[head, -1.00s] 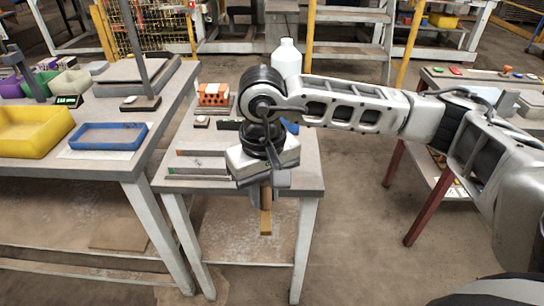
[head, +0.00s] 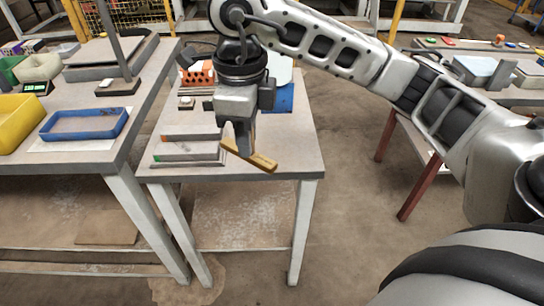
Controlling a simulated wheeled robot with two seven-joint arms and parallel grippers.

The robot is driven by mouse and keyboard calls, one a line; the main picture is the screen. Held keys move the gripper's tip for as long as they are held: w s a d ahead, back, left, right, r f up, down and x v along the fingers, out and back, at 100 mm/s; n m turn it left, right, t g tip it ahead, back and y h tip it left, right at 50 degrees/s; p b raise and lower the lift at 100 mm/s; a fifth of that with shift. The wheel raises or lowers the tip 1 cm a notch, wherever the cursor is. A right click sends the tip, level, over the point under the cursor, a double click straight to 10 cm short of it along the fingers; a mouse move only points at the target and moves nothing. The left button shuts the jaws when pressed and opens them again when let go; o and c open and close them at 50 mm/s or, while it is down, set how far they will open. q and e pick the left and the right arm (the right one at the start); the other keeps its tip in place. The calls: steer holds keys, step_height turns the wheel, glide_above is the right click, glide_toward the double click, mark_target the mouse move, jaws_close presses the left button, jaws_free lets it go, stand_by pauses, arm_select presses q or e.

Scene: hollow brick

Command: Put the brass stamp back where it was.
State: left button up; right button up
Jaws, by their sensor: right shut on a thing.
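The brass stamp (head: 255,158), a yellow-brown bar, is in my right gripper (head: 246,147). It lies slantwise across the fingertips, over the front part of the small middle table (head: 293,150). I cannot tell whether it touches the tabletop. The orange hollow brick (head: 200,72) stands at the back left of this table, partly hidden by my right arm. My left gripper is not in view.
Flat bars with orange and green ends (head: 188,150) lie left of the stamp. A small pale item on a dark base (head: 187,102) sits behind them. A blue container (head: 283,97) is partly hidden at the back. The left bench holds a blue tray (head: 85,133) and yellow bin (head: 18,118).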

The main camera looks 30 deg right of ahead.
steer(key=shift+m, duration=0.5)
steer(key=shift+w+d, duration=0.2)
steer(key=shift+d, duration=0.05)
steer(key=w+d+f, duration=0.2)
steer(key=d, duration=0.1)
steer(key=w+d+f, duration=0.5)
steer(key=d+f, duration=0.1)
steer(key=shift+w+d+f+p, duration=0.2)
steer(key=shift+w+d+p, duration=0.05)
steer(key=shift+w+p, duration=0.15)
steer(key=shift+w+d+f, duration=0.2)
steer(key=shift+f, duration=0.15)
steer(key=shift+w+d+f+p, duration=0.1)
steer(key=shift+d+f+p, duration=0.05)
steer(key=shift+f, duration=0.8)
steer(key=shift+w+d+f+p, duration=0.1)
steer(key=shift+f+p, duration=0.05)
steer(key=shift+f, duration=0.75)
